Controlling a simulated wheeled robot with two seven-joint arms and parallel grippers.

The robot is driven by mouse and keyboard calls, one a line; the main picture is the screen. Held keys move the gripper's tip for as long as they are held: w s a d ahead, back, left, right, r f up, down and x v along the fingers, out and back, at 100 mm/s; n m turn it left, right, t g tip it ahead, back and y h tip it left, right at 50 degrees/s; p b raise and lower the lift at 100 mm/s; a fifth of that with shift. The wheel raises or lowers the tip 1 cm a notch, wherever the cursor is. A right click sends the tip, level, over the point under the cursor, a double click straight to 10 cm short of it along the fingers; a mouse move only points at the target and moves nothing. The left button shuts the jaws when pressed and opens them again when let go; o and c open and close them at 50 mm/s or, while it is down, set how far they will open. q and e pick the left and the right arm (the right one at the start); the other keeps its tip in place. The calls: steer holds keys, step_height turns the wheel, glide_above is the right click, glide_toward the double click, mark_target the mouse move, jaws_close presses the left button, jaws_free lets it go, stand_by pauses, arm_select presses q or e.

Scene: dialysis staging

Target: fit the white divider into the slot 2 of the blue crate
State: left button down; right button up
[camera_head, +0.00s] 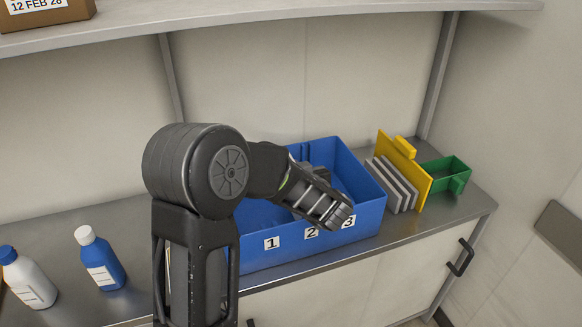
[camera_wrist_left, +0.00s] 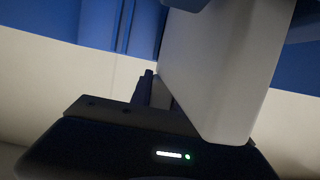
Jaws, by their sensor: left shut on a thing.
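The blue crate (camera_head: 362,221) stands on the counter with labels 1, 2 and 3 along its front. My left gripper (camera_head: 320,203) is over the right half of the crate, in front of labels 2 and 3. In the left wrist view a pale slab, which I take to be the white divider (camera_wrist_left: 222,70), rises large and tilted beside the dark gripper body. My left gripper is shut on it. In the head view the arm hides the divider and its lower edge, so I cannot tell whether it meets slot 2. My right gripper is out of view.
A white bottle (camera_head: 28,281) and a blue bottle (camera_head: 101,263) stand at the left. A shelf (camera_head: 250,14) runs above.

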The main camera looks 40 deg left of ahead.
arm_select(q)
steer(key=shift+f+b, duration=0.9)
steer(key=shift+f, duration=0.6)
steer(key=c, duration=1.2)
jaws_free()
steer(key=shift+o, duration=0.2)
steer(key=v, duration=0.8)
steer(key=shift+w, duration=0.1)
